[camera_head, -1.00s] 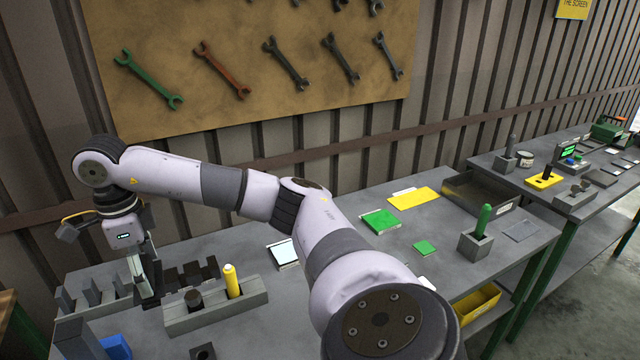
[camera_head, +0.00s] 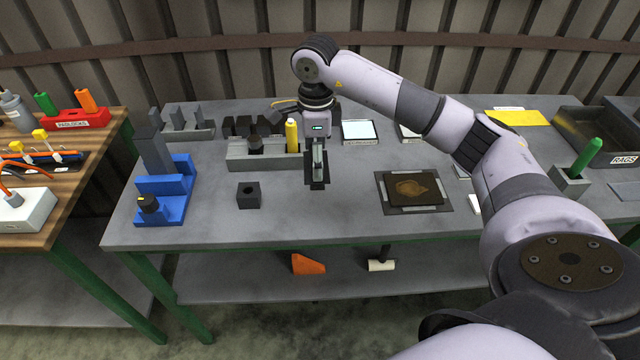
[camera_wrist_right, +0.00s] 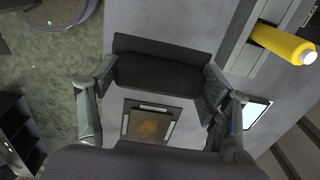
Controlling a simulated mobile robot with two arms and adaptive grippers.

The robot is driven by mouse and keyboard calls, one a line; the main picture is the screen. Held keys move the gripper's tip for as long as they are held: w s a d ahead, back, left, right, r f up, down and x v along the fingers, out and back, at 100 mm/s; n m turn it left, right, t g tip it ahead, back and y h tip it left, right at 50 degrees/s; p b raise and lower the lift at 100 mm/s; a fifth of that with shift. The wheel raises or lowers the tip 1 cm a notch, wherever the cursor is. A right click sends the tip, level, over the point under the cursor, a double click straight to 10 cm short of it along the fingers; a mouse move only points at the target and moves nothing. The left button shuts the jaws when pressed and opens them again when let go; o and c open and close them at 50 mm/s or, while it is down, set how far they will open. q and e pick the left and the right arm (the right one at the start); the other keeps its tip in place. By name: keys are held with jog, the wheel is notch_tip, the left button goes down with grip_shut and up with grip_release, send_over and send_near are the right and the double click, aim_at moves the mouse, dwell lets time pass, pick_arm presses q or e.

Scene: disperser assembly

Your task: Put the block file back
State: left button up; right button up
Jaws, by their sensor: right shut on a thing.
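My right gripper (camera_head: 317,165) hangs over the grey bench, to the right of and nearer than a yellow bottle. In the wrist view the right gripper (camera_wrist_right: 158,100) is shut on a dark grey block, which I take for the block file (camera_wrist_right: 157,72); it lies across between the two fingers. In the head view the block file (camera_head: 317,184) shows only as a dark shape at the fingertips, and I cannot tell its height above the bench. A grey rack (camera_head: 238,158) beside it holds the yellow bottle (camera_head: 292,136) and a dark round piece (camera_head: 255,144). My left gripper is not in view.
A small dark block with a hole (camera_head: 249,195) and a blue stand (camera_head: 176,204) are to the left. A mat with a brown patch (camera_head: 413,190) lies to the right. A grey holder with upright blocks (camera_head: 190,133) stands behind. The bench front is largely clear.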

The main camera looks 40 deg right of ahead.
notch_tip(320, 180, down, 6)
jog(key=shift+s+d+f+p, duration=0.1)
jog(key=shift+f+p, duration=0.1)
jog(key=shift+p, duration=0.35)
notch_tip(320, 180, down, 4)
jog(key=shift+p, duration=0.45)
jog(key=shift+f, duration=0.35)
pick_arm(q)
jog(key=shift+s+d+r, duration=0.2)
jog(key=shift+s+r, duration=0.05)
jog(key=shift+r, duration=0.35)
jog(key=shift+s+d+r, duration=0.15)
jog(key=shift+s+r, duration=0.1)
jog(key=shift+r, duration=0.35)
pick_arm(e)
jog(key=shift+f, duration=0.15)
jog(key=o, duration=1.1)
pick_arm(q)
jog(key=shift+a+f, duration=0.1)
